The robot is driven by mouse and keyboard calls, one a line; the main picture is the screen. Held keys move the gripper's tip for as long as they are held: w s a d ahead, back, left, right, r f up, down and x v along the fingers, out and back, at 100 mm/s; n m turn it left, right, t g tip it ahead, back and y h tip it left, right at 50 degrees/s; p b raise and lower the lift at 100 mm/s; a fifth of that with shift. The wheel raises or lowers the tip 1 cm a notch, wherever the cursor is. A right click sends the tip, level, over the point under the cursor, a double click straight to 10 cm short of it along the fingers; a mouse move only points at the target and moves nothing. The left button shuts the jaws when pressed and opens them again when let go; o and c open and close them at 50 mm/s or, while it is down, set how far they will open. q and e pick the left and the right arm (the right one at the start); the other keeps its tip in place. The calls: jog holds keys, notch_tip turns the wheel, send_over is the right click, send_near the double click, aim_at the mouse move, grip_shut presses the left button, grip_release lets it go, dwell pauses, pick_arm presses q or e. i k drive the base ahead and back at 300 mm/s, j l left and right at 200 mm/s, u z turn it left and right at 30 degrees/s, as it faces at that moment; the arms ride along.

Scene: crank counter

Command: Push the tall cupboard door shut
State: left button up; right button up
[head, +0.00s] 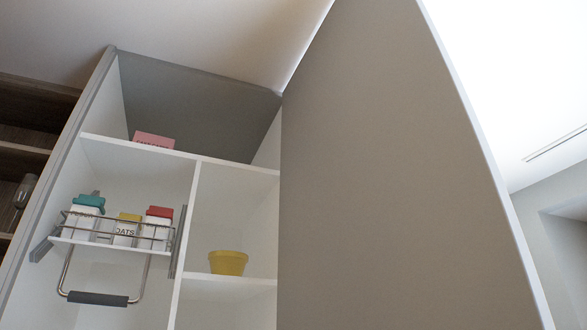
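The tall cupboard door (390,190) is a large grey panel on the right of the head view. It stands wide open, swung out towards me, and its hinge side meets the cupboard's right side. The tall cupboard (187,158) is open on the left of the door, with a grey frame and white shelves inside. Neither of my grippers is in view. The lower parts of the door and the cupboard are cut off by the bottom of the picture.
A wire pull-down rack (105,238) with a dark handle holds several labelled jars. A yellow bowl (228,263) stands on the right shelf and a pink box (154,140) higher up. Dark open shelves (30,130) with a glass (22,192) are at left.

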aim_at(397, 212)
jog(key=i+l+u, duration=0.1)
jog(key=l+u, duration=1.05)
